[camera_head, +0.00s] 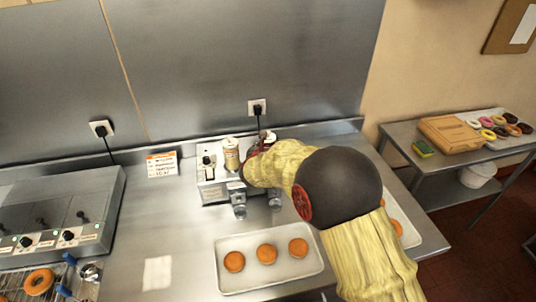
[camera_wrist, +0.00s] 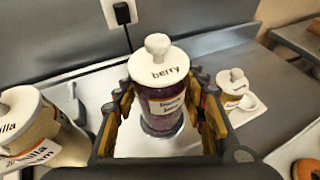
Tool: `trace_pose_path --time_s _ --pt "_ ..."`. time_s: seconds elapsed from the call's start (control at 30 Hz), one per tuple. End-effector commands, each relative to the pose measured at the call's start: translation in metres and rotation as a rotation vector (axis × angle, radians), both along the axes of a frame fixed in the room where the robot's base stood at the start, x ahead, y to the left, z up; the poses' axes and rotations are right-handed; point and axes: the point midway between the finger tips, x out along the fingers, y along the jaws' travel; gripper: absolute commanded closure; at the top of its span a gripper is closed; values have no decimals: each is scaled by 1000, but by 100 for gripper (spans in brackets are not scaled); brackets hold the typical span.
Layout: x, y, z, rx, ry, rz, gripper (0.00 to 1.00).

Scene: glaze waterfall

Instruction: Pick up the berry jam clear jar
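The berry jam jar (camera_wrist: 163,106) is clear with dark purple contents, a white knobbed lid marked "berry" and a paper label. It stands upright in the middle of the wrist view. My gripper (camera_wrist: 164,112) is open around it, with one finger on its left and one on its right. I cannot tell whether the finger pads touch the glass. In the head view my arm hides most of the jar and the gripper.
A vanilla jar (camera_wrist: 38,128) stands close on the left, and a smaller lidded jar (camera_wrist: 234,88) on the right. A tray of round doughnuts (camera_head: 268,275) lies in front. A wall socket with a black plug (camera_head: 257,107) is behind.

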Motion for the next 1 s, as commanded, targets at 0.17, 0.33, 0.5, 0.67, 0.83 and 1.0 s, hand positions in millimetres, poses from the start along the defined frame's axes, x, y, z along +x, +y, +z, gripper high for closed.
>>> trace_pose_path --time_s 0.17,0.33,0.5,0.67,0.83,1.0 --pt "0 0 0 0 0 0 72" --pt "0 0 0 0 0 0 81" --pt "0 0 0 0 0 0 91" --pt "1 0 2 1 -3 1 99" --pt "0 0 2 1 -3 1 99" --pt "1 0 7 1 -3 -1 99"
